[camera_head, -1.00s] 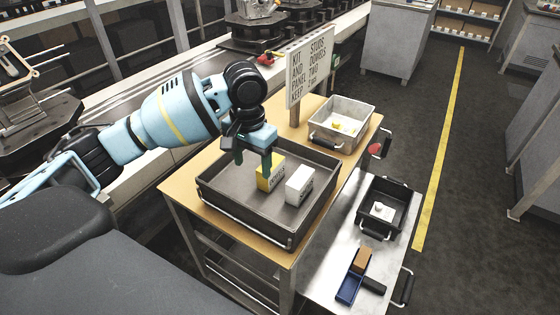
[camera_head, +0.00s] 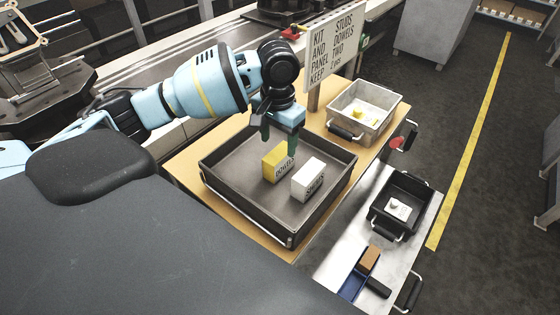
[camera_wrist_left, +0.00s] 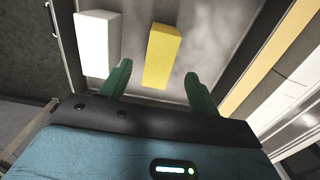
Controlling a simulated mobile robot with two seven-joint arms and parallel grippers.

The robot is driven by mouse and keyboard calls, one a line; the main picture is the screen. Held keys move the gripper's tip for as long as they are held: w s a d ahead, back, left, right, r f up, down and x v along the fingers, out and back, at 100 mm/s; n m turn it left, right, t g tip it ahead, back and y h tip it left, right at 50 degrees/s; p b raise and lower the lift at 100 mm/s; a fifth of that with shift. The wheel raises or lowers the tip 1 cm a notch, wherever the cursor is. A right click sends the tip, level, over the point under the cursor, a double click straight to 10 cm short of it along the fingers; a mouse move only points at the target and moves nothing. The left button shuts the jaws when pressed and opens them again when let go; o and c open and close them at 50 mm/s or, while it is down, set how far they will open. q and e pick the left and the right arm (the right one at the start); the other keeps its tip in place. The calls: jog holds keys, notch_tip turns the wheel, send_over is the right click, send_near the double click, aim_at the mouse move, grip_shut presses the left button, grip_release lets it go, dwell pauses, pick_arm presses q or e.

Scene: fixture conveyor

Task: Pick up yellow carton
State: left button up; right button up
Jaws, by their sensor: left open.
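The yellow carton (camera_head: 274,163), with dark lettering on one face, stands in a grey metal tray (camera_head: 222,194) on the wooden table. A white carton (camera_head: 308,179) stands close to its right. My left gripper (camera_head: 279,142) is open, just above and behind the yellow carton in the head view. In the left wrist view, the yellow carton (camera_wrist_left: 162,55) lies ahead of the gap between the open green fingers (camera_wrist_left: 160,84), with nothing between the tips. The white carton (camera_wrist_left: 98,44) is left of it there. My right gripper is not in view.
A sign (camera_head: 333,46) on a post stands behind the tray. A light metal bin (camera_head: 388,104) with small yellow items is at the back right. A black bin (camera_head: 418,212) and a blue dustpan-like item (camera_head: 352,285) are on the lower right shelf. The tray's left half is clear.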

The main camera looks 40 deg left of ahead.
aim_at(279, 153)
pick_arm(q)
jog(key=shift+f, duration=0.1)
notch_tip(279, 153, down, 4)
jog(key=shift+f, duration=0.4)
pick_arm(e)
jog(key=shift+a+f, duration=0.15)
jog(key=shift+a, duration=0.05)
